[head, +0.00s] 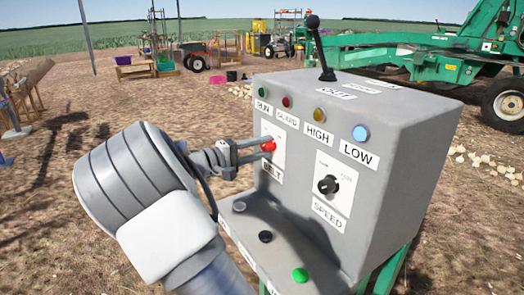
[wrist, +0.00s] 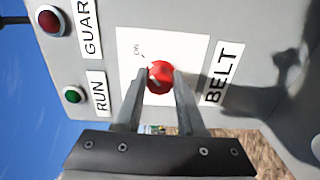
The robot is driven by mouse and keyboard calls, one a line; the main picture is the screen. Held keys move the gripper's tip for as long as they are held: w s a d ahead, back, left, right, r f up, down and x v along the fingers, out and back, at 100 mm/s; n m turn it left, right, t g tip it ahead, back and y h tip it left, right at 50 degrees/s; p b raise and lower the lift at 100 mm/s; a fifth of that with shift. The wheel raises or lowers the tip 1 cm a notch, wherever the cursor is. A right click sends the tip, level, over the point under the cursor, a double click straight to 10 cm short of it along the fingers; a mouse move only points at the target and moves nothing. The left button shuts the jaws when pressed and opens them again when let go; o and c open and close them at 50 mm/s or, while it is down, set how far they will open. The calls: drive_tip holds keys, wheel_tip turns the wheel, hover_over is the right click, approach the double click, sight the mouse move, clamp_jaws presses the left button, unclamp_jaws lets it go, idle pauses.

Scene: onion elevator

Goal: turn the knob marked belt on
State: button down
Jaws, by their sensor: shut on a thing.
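The red belt knob (head: 268,146) sits on a white plate on the front of the grey control box (head: 420,125), above the label BELT. My gripper (head: 264,148) reaches it from the left. In the wrist view the red knob (wrist: 160,76) lies between the two fingertips of my gripper (wrist: 159,82), which are shut on it.
A black speed knob (head: 328,185) is right of the belt knob. Lamps marked RUN, GUARD, HIGH and LOW (head: 360,133) run along the upper edge. A black lever (head: 318,45) stands on top. A green button (head: 300,274) and a black one (head: 265,237) sit on the lower ledge.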

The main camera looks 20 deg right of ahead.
idle(0.3)
drive_tip(key=c, duration=0.5)
unclamp_jaws()
drive_tip(key=s+a+p, duration=0.3)
drive_tip(key=a, duration=1.4)
drive_tip(key=shift+s, duration=0.2)
